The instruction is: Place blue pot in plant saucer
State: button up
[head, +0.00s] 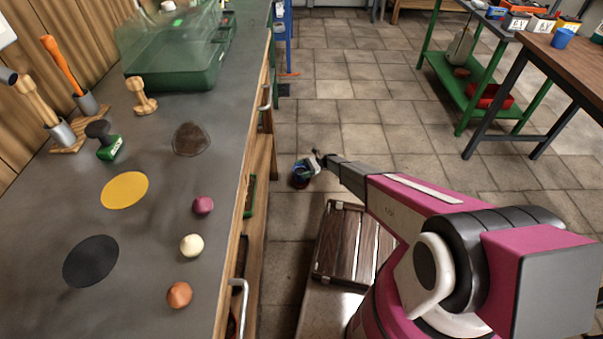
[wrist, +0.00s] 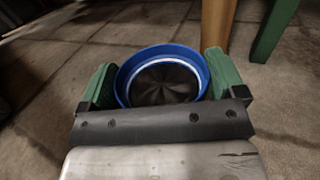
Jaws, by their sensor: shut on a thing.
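My gripper (head: 307,167) is out over the floor, to the right of the counter in the head view. In the wrist view its two green finger pads (wrist: 160,82) are shut on the blue pot (wrist: 160,51), one on each side. The pot is round with a blue rim, a pale inner ring and a dark inside. In the head view the pot is small and partly hidden by the gripper. A dark brown, round, flat thing (head: 191,139) lies on the counter and may be the plant saucer; I cannot tell for sure.
The grey counter (head: 150,235) holds a yellow disc (head: 125,190), a black disc (head: 91,261), several small balls, wooden-handled tools and a green case (head: 185,75). A green-legged table (head: 470,75) and a brown table (head: 565,65) stand right. The tiled floor between is open.

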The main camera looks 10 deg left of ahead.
jog(key=shift+f, duration=1)
jog(key=shift+f, duration=0.15)
jog(key=o, duration=0.8)
